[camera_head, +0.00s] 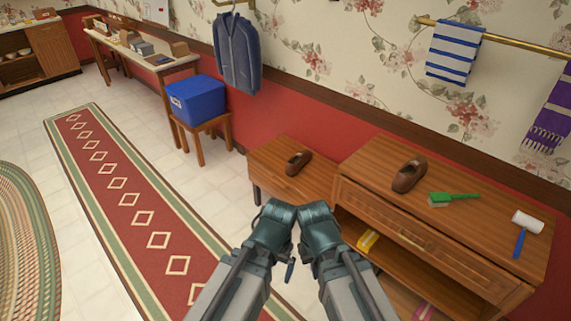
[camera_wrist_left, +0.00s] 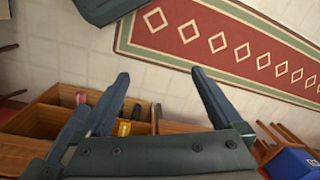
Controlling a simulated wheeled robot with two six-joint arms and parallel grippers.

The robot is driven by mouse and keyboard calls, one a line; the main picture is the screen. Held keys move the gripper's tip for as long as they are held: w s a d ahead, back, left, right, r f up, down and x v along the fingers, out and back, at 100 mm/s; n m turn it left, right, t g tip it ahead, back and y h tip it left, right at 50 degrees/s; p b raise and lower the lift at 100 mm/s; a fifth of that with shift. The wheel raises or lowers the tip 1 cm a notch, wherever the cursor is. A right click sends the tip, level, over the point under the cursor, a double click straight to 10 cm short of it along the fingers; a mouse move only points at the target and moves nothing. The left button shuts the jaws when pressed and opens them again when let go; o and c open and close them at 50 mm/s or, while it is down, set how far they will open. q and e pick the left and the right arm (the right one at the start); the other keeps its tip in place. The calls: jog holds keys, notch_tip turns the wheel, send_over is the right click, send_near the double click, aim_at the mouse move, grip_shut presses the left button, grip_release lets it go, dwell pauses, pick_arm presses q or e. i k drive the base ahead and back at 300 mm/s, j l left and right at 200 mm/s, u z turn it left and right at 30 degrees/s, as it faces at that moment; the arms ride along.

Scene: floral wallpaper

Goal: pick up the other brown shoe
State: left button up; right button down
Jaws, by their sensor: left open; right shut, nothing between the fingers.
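The other brown shoe (camera_head: 408,175) lies on top of the taller wooden cabinet to the right. My right gripper (camera_head: 290,269) is shut and empty, low between my two folded arms and apart from both shoes. My left gripper (camera_wrist_left: 160,98) is open in the left wrist view, with nothing between its fingers. In the head view its fingers are hidden behind my arm. No shoe shows in the left wrist view.
A green brush (camera_head: 454,198) and a white-headed roller with a blue handle (camera_head: 526,226) lie on the cabinet top (camera_head: 470,235). A yellow item (camera_head: 368,241) sits in an open shelf below. A blue bin (camera_head: 196,99) stands on a stool. The patterned runner (camera_head: 125,200) lies left.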

aim_at(295, 163)
jog(key=i+j+z, duration=0.1)
jog(key=z, duration=0.55)
jog(key=i+j+z, duration=0.35)
jog(key=j, duration=0.3)
jog(key=i+j+z, duration=0.2)
jog(key=i+j, duration=0.15)
jog(key=j, duration=0.15)
jog(key=i+j, duration=0.15)
jog(key=j, duration=0.15)
jog(key=i+j, duration=0.1)
jog(key=j, duration=0.2)
